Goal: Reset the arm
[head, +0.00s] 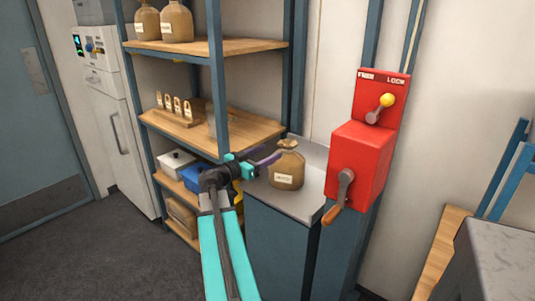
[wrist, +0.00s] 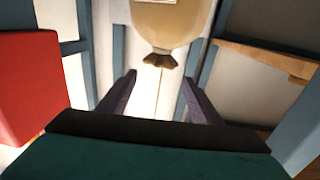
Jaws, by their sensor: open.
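My gripper (head: 268,158) is at the end of my teal arm, close to the left of a tied brown bag (head: 287,170) with a pale label. The bag stands upright on the grey top of a blue cabinet (head: 311,187). In the wrist view my gripper (wrist: 158,82) shows two purple fingers spread apart with nothing between them. The bag (wrist: 170,22) appears upside down there, its gathered neck just beyond the fingertips. I see no contact between fingers and bag.
A red box (head: 362,160) with a crank and a yellow-knobbed lever stands right of the bag. A shelf rack (head: 213,120) on the left holds more bags, a wooden stand of small tagged items and bins. Dark floor (head: 90,255) lies open at lower left.

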